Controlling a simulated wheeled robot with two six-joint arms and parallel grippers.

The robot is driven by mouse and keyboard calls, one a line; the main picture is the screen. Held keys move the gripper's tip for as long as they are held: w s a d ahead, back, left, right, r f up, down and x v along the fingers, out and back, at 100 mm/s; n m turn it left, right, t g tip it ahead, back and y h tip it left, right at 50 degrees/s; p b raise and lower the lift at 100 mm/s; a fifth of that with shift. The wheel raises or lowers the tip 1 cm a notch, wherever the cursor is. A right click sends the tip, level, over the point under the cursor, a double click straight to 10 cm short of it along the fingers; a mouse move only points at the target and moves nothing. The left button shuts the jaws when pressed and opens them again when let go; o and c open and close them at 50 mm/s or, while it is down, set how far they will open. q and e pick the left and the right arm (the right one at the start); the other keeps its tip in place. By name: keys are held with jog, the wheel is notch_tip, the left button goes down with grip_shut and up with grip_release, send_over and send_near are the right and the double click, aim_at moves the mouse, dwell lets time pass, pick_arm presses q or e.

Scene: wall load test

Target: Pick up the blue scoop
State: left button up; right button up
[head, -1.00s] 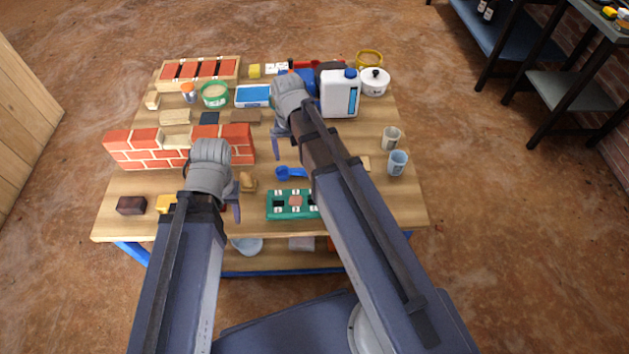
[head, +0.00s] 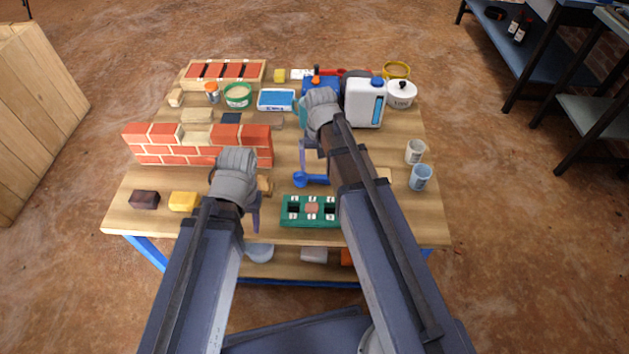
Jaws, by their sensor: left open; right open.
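The blue scoop (head: 311,180) lies on the table in the head view, its round bowl at the left and its handle pointing right, partly close to my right arm. My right gripper (head: 309,155) is open and empty, just beyond the scoop from my side and pointing down. My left gripper (head: 256,205) is open, to the left of the scoop and of the green board, over the table's near part. The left arm's wrist hides part of its jaws, so only one finger shows clearly.
A green board (head: 310,224) lies just in front of the scoop. A brick wall (head: 160,152) stands at the left. A white jug (head: 365,108), a white pot (head: 401,90) and a blue cup (head: 421,177) stand at the right. A yellow block (head: 183,201) lies front left.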

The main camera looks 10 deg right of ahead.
aim_at(319, 176)
notch_tip(319, 176, down, 5)
jog(key=b, duration=0.4)
jog(key=shift+r, duration=0.2)
jog(key=c, duration=0.9)
